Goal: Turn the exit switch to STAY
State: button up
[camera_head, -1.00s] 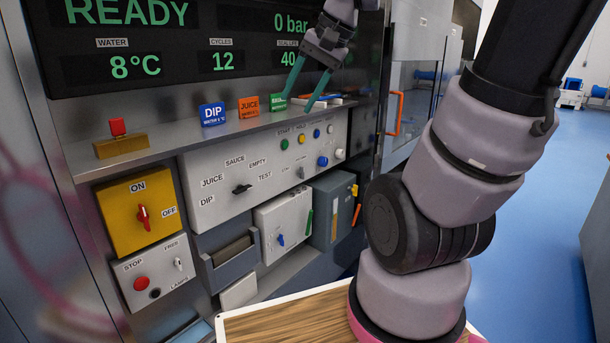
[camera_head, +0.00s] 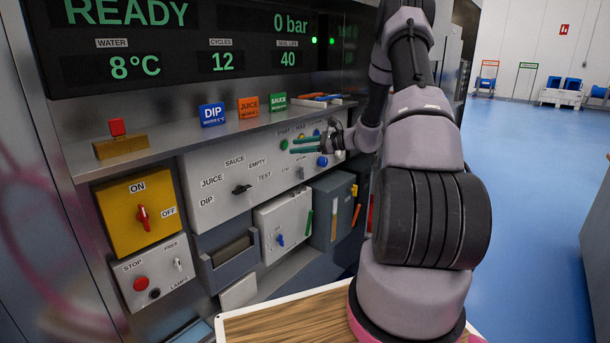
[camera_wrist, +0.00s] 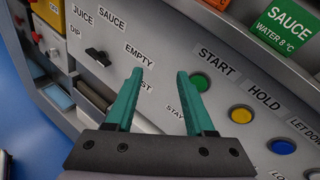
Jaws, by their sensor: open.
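The small pale exit switch (camera_head: 301,173) sits on the light grey control panel (camera_head: 215,212), beside a small label that reads STAY. Its lever position is too small to tell in the head view. In the wrist view the STAY label (camera_wrist: 174,115) shows partly by the right finger, and the switch itself is hidden. My gripper (camera_head: 291,145) is open and empty in front of the panel, near the START button and above the switch. In the wrist view my gripper (camera_wrist: 160,74) has its two green fingers apart, pointing at the panel between EMPTY and START.
A green START button (camera_head: 284,145), yellow HOLD button (camera_wrist: 241,115) and blue button (camera_wrist: 283,147) are close by. A black rotary knob (camera_head: 241,189) is left. DIP (camera_head: 212,114), JUICE (camera_head: 249,107) and SAUCE (camera_head: 278,102) blocks stand on the shelf above.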

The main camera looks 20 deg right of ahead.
aim_at(301, 173)
jog(key=w+d+f+m+t+h, duration=0.2)
jog(key=d+f+m+t, duration=0.15)
jog(key=d+f, duration=0.35)
jog(key=w+d+f+m+t+h, duration=0.25)
jog(key=d+f+m, duration=0.25)
jog(key=f, duration=0.4)
jog(key=x, duration=0.9)
jog(key=shift+w+a+t+y, duration=0.2)
jog(key=shift+a+t+y, duration=0.15)
jog(key=shift+a, duration=0.1)
jog(key=shift+r, duration=0.1)
grip_shut()
